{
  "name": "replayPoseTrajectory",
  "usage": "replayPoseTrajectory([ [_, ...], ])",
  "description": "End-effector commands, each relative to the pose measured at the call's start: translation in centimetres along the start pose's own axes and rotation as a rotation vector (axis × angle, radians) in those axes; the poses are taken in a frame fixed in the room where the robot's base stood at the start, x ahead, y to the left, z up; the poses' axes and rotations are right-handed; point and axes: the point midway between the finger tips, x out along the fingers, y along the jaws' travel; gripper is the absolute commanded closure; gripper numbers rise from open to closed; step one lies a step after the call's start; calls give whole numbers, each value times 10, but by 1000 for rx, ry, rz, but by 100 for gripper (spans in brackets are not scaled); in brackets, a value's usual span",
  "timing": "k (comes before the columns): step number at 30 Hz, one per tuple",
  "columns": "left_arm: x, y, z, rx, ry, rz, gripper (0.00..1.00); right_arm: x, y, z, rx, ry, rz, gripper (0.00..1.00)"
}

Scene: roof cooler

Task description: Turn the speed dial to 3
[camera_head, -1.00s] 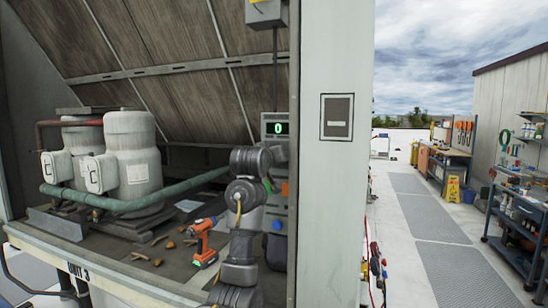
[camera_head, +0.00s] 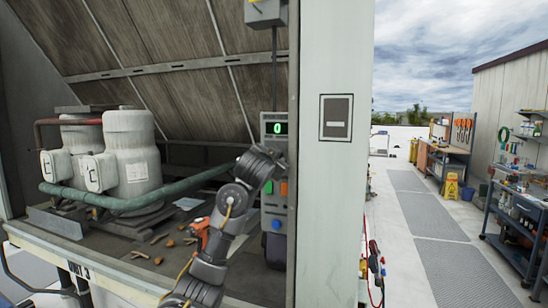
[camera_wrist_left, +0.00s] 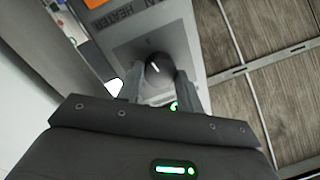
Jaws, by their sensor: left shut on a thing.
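The speed dial (camera_wrist_left: 154,64) is a dark round knob with a white pointer line, on a grey plate in the left wrist view. My left gripper (camera_wrist_left: 157,80) has its two fingers on either side of the dial and is shut on it. In the head view my left gripper (camera_head: 278,158) is at the grey control box (camera_head: 291,216), just below its display (camera_head: 277,128), which shows a green 0. The arm hides the dial there. My right gripper is not in view.
An orange drill (camera_head: 200,232) lies on the bench, partly behind my left arm. Two grey tanks (camera_head: 130,155) and a green pipe (camera_head: 140,203) stand left. A pale post (camera_head: 333,220) rises just right of the box. A walkway (camera_head: 424,215) is open farther right.

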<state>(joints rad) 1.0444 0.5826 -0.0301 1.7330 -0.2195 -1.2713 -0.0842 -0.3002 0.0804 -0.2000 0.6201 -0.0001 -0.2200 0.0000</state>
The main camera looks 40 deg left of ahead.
Motion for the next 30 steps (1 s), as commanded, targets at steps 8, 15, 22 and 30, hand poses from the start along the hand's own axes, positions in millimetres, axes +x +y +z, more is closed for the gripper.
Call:
replayPoseTrajectory([
  [8,0,1,2,143,7,-9,86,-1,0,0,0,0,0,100],
  [15,0,2,2,192,12,-13,86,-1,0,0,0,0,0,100],
  [22,0,2,2,201,13,-13,86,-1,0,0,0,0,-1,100],
  [30,0,2,2,200,13,-13,57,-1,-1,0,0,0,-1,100],
])
